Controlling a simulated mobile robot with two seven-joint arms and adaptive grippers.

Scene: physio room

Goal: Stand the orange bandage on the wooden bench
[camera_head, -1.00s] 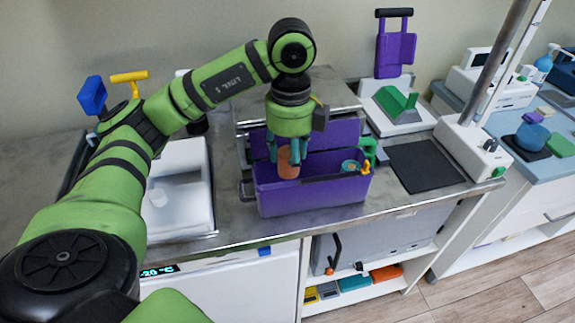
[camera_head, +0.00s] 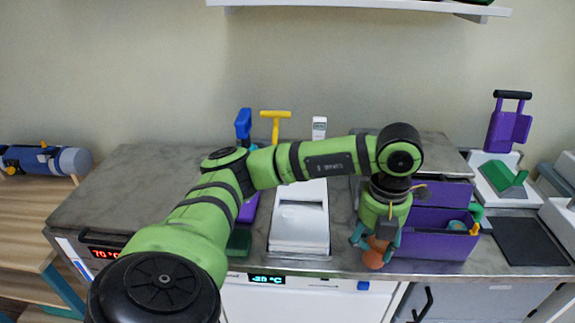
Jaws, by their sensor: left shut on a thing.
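My left gripper (camera_head: 375,243) is shut on the orange bandage (camera_head: 374,260), which hangs below the fingers. Both are at the left end of the purple crate (camera_head: 437,247), over the front part of the grey counter. The fingers hide the upper part of the bandage. The wooden bench (camera_head: 25,220) stands at the far left, beyond the counter's left end, and is cut off by the picture edge. My right gripper does not show.
A blue and grey roll (camera_head: 60,160) lies at the back of the bench. A white sink-like unit (camera_head: 300,225) and blue and yellow upright handles (camera_head: 275,122) stand along the counter. The counter's left part (camera_head: 115,195) is bare. A white shelf (camera_head: 360,8) hangs above.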

